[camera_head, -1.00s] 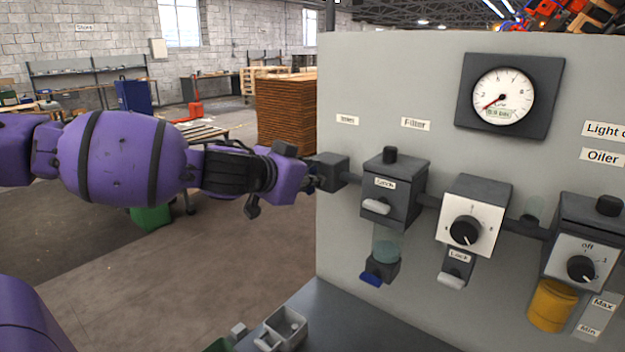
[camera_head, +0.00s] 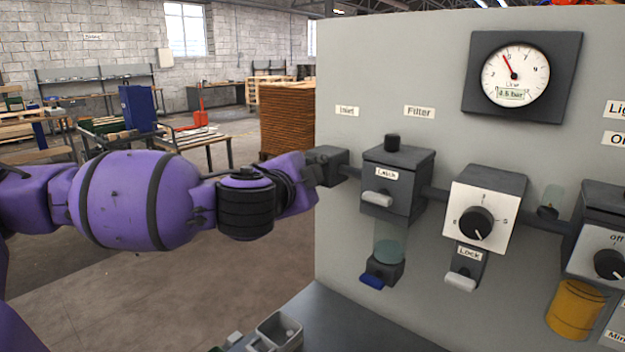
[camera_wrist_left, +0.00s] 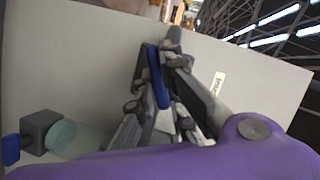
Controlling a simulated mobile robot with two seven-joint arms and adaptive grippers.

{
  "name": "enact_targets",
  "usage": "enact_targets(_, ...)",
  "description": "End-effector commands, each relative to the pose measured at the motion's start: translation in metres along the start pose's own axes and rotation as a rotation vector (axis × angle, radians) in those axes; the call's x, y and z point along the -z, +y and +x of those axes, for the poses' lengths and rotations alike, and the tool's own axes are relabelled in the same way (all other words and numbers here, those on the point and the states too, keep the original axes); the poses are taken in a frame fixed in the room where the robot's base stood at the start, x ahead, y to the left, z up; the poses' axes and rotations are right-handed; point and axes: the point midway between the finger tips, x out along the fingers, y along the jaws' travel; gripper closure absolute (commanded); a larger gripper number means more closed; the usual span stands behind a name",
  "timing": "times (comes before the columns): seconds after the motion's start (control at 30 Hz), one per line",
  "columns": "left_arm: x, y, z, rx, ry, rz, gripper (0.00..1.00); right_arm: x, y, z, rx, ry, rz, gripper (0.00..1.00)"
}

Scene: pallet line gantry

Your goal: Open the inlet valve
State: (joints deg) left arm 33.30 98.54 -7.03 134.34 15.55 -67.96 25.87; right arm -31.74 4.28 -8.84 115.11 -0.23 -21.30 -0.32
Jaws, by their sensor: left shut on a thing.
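The inlet valve (camera_head: 334,163) is a dark block at the left edge of the grey panel, under the "Inlet" label (camera_head: 347,111). Its blue lever (camera_wrist_left: 157,78) shows in the left wrist view between the fingers. My left gripper (camera_wrist_left: 163,90) is shut on that lever. In the head view the left gripper (camera_head: 312,173) is at the valve's left side, and the lever is hidden there. The round pressure gauge (camera_head: 515,75) has its needle pointing up and slightly left, with a small digital readout of roughly 4.6 bar. My right gripper is not in view.
Right of the valve stand the filter block (camera_head: 398,182) with a "Latch" tab, its clear bowl (camera_head: 390,246) with a blue tab below, and the regulator (camera_head: 487,212) with a dark knob. An orange-filled bowl (camera_head: 575,309) hangs further right. Small grey bins (camera_head: 278,333) lie on the ledge below.

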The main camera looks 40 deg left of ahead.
Motion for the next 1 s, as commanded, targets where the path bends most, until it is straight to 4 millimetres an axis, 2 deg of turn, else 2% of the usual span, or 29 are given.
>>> enact_targets(0.03, -0.002, 0.006, 0.001, 0.01, -0.002, 0.04, 1.0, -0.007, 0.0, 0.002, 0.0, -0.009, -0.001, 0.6)
enact_targets(0.2, -0.002, 0.006, 0.001, 0.067, -0.001, 0.177, 1.0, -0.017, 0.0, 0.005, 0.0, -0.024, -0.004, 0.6)
enact_targets(0.5, -0.002, 0.006, 0.001, 0.144, -0.001, 0.361, 1.0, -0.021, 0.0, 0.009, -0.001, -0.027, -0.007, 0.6)
enact_targets(1.0, -0.002, 0.005, 0.0, 0.186, -0.001, 0.459, 1.0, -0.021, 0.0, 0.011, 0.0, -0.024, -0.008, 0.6)
